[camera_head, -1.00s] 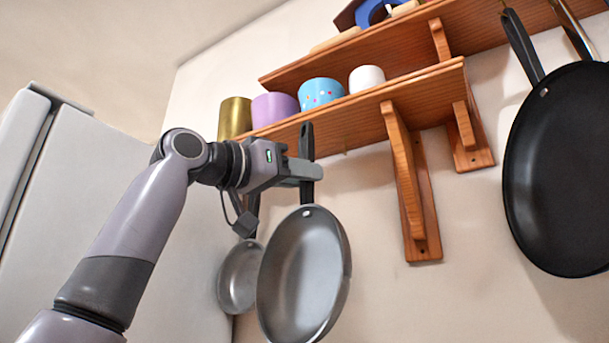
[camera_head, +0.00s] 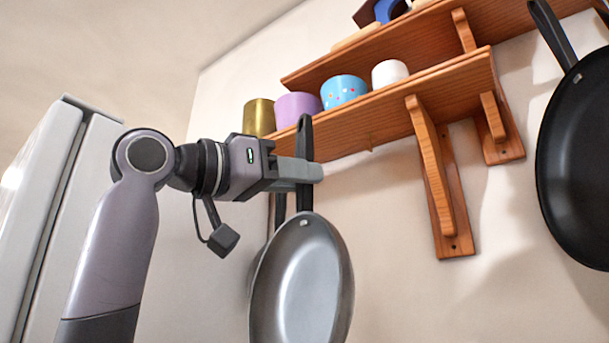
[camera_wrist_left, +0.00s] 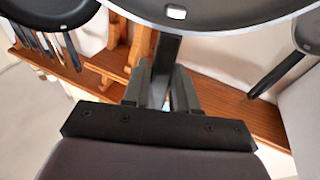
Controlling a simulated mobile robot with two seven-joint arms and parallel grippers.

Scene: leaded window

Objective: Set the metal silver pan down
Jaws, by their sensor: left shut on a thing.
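The metal silver pan (camera_head: 302,280) hangs upright below my left gripper (camera_head: 308,172) in the head view. My left gripper is shut on the pan's black handle (camera_head: 306,135), with the handle's top sticking out above the fingers. In the left wrist view the handle (camera_wrist_left: 166,72) runs between the fingers (camera_wrist_left: 164,90), and the pan's rim edge (camera_wrist_left: 205,18) shows at the top. The pan's lower edge is cut off by the head view's bottom. My right gripper is not in view.
A wooden shelf (camera_head: 425,100) with gold, purple, blue and white cups is on the wall behind the gripper. A smaller pan (camera_head: 256,268) hangs partly hidden behind the silver pan. A large black pan (camera_head: 578,165) hangs at right. A white fridge-like cabinet (camera_head: 45,200) stands at left.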

